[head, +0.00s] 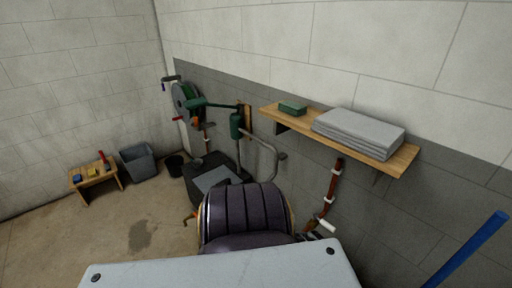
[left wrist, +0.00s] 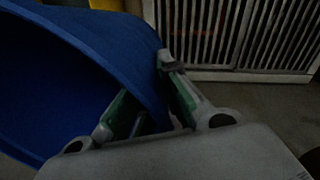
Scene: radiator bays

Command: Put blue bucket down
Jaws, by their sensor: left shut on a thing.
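The blue bucket (left wrist: 60,75) fills the left of the left wrist view, tilted, with its dark inside towards the camera. My left gripper (left wrist: 150,85) is shut on the bucket's rim, one finger on each side of the wall. What is under the bucket is hidden, so I cannot tell whether it touches the floor. Neither the blue bucket nor a gripper shows in the head view. My right gripper is in neither view.
A slatted white grille (left wrist: 240,35) stands beyond the gripper. In the head view, a wooden bench (head: 93,180), grey bin (head: 138,163) and small black bucket (head: 175,166) stand left. A shelf (head: 395,160) juts from the wall; a blue pole (head: 468,250) leans right.

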